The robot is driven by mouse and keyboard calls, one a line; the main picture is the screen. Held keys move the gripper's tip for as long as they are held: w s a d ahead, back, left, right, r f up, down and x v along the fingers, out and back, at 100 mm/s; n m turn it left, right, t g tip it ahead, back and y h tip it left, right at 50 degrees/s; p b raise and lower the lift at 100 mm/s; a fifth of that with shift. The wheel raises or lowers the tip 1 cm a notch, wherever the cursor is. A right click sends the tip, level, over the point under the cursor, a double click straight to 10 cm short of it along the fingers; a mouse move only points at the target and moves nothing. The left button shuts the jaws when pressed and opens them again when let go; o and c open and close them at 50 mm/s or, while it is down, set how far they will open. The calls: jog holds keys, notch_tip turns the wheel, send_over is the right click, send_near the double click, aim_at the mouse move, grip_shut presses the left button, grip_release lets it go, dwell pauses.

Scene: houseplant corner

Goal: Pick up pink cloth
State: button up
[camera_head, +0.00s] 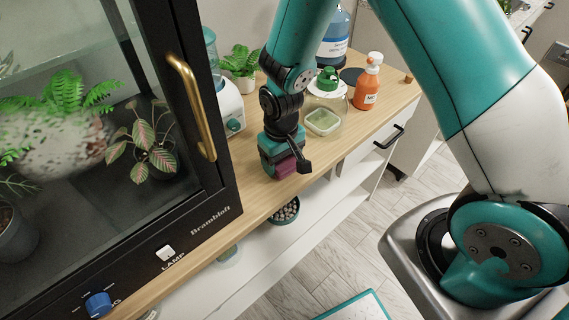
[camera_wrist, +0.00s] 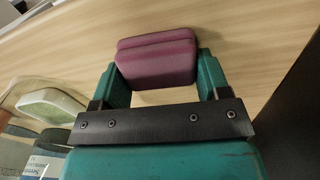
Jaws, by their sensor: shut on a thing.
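The pink cloth (camera_wrist: 157,60) is a folded, dark pink pad with rounded edges. It lies between the two teal fingers of my gripper (camera_wrist: 160,75) in the wrist view, with a finger at each side. In the head view, the pink cloth (camera_head: 286,167) shows at the lower end of my gripper (camera_head: 284,164), close over the wooden counter near its front edge. My gripper is shut on the cloth. I cannot tell whether the cloth touches the counter.
A black glass cabinet (camera_head: 222,215) with plants stands left. Behind my gripper are a potted plant (camera_head: 240,62), an orange pump bottle (camera_head: 368,82), a clear tub (camera_head: 323,122) and a blue bottle (camera_head: 336,30). The wooden counter (camera_head: 262,205) is bare in front, above an open shelf.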

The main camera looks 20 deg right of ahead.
notch_tip(320, 180, up, 20)
jog(key=p, duration=0.1)
dwell(0.5)
